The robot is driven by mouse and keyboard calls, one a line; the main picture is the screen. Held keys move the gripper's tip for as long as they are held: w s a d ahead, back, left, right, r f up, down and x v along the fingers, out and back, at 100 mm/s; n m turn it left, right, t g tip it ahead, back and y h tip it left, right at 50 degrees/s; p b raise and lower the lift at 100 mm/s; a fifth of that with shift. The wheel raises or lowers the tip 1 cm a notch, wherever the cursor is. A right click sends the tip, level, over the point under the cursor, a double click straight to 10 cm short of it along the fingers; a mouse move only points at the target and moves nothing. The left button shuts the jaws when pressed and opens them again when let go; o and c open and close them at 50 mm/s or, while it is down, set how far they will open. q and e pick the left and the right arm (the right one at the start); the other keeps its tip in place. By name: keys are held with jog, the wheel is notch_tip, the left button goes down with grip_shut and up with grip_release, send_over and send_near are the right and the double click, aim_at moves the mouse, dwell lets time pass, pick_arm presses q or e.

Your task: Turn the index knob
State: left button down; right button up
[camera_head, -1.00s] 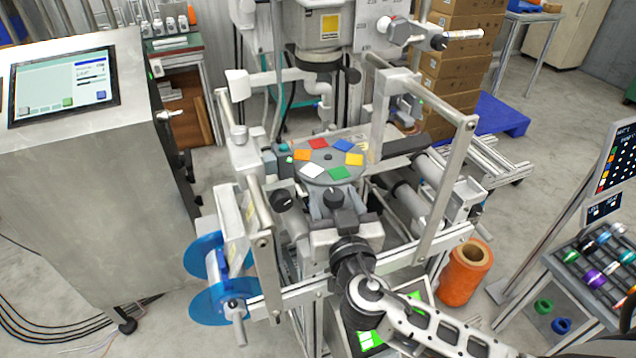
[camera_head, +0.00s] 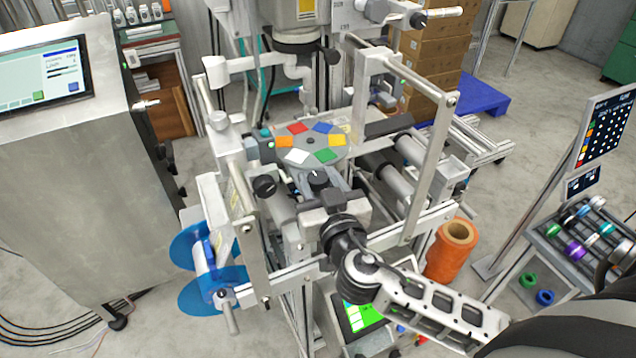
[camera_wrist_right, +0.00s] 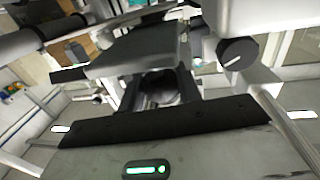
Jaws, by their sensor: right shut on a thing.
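The index knob (camera_head: 317,179) is a dark round knob with a pale mark, just below a grey disc (camera_head: 311,140) with several coloured squares. My right gripper (camera_head: 316,187) comes up from below, its fingers around this knob and shut on it. The fingers and palm hide its lower part. A second black knob (camera_head: 264,186) is to its left, apart from the gripper. A black knob with a white line (camera_wrist_right: 237,54) shows in the right wrist view. The gripped knob is hard to make out there. My left gripper is out of view.
Metal frame bars (camera_head: 437,160) stand right of my right gripper. Blue reel flanges (camera_head: 212,290) are at the lower left and an orange roll (camera_head: 452,251) at the right. A grey cabinet with a screen (camera_head: 42,75) stands at the left. A rack of coloured spools (camera_head: 585,240) is at the right.

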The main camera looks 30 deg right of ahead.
jog(key=shift+f+n+y+b, duration=0.15)
jog(key=shift+n+y+b, duration=0.5)
jog(key=shift+y, duration=0.45)
jog(key=n+y+b, duration=0.1)
jog(key=n+y, duration=0.1)
jog(key=y, duration=0.1)
jog(key=shift+n+y, duration=0.25)
jog(key=shift+y, duration=0.15)
jog(key=n+y, duration=0.2)
jog(key=g+y, duration=0.1)
jog(key=y, duration=0.1)
jog(key=shift+d+r+n+p, duration=0.1)
jog(key=shift+r+n+p, duration=0.2)
jog(key=shift+n+p, duration=0.1)
jog(key=shift+n+g+y, duration=0.4)
jog(key=shift+n+y, duration=0.2)
jog(key=shift+y, duration=0.3)
jog(key=shift+n+y, duration=0.3)
jog(key=o, duration=1)
jog(key=shift+f, duration=0.1)
jog(key=shift+c, duration=0.2)
